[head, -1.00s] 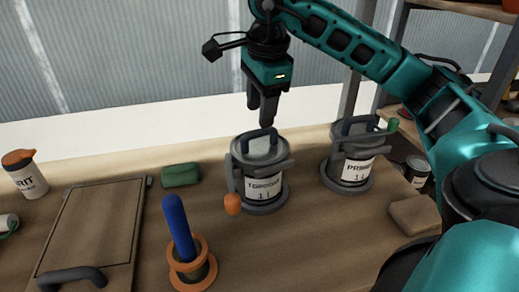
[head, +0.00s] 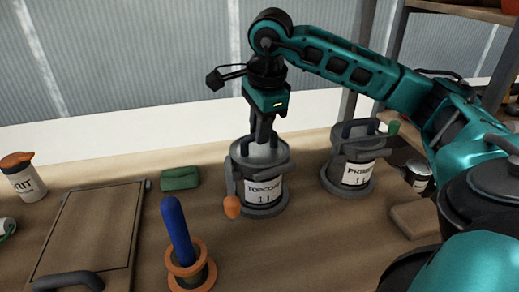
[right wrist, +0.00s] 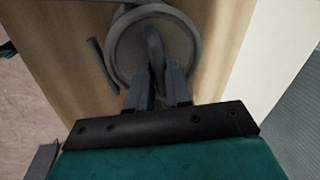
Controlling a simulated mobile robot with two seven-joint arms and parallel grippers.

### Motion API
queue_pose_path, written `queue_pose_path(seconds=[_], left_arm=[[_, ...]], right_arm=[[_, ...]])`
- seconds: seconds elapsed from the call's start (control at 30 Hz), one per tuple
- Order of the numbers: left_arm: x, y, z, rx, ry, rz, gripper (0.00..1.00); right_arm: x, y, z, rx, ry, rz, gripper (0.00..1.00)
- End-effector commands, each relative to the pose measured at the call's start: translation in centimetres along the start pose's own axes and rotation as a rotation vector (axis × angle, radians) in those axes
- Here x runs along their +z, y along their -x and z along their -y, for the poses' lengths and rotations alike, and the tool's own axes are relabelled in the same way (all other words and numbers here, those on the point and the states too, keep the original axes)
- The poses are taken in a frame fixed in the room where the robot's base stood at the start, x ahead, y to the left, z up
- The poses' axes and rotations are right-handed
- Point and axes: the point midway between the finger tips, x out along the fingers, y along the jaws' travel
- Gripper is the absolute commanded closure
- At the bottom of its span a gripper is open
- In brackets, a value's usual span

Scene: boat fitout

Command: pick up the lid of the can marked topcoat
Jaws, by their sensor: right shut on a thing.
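The can marked TOPCOAT (head: 263,190) stands upright on the bench near the middle of the head view. Its grey lid (head: 244,153) is on top, with a bar handle that my gripper mostly hides in that view. My right gripper (head: 263,140) points straight down and is shut on the lid's handle. In the right wrist view the fingers (right wrist: 158,92) close around the dark handle (right wrist: 153,45), over the round lid (right wrist: 125,50). An orange-tipped lever (head: 232,206) hangs at the can's left side. My left gripper is not in view.
The PRIMER can (head: 352,172) stands close on the right. A green block (head: 180,179) lies to the left, and a blue-handled tool (head: 177,232) stands in an orange-rimmed holder in front. A wooden board (head: 85,232) and GRIT bottle (head: 24,180) are further left.

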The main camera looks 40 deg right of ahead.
Motion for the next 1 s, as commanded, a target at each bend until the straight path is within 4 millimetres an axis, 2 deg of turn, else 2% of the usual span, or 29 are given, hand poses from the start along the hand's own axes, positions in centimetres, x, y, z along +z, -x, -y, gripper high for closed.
queue_pose_path(seconds=[0.03,0.13,0.67,0.77,1.0], left_arm=[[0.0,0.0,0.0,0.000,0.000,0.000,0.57],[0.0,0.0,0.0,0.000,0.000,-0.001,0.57],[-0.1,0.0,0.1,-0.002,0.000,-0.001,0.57],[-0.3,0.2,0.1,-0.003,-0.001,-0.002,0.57],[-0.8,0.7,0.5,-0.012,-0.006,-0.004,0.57]], right_arm=[[0.0,0.0,0.0,0.000,0.000,0.000,0.91],[0.0,0.0,0.0,0.000,0.000,0.000,1.00],[0.0,0.3,0.1,-0.002,0.000,0.001,1.00],[0.1,1.4,0.3,-0.003,0.000,0.002,1.00],[0.1,6.2,1.3,-0.005,0.001,0.004,1.00]])
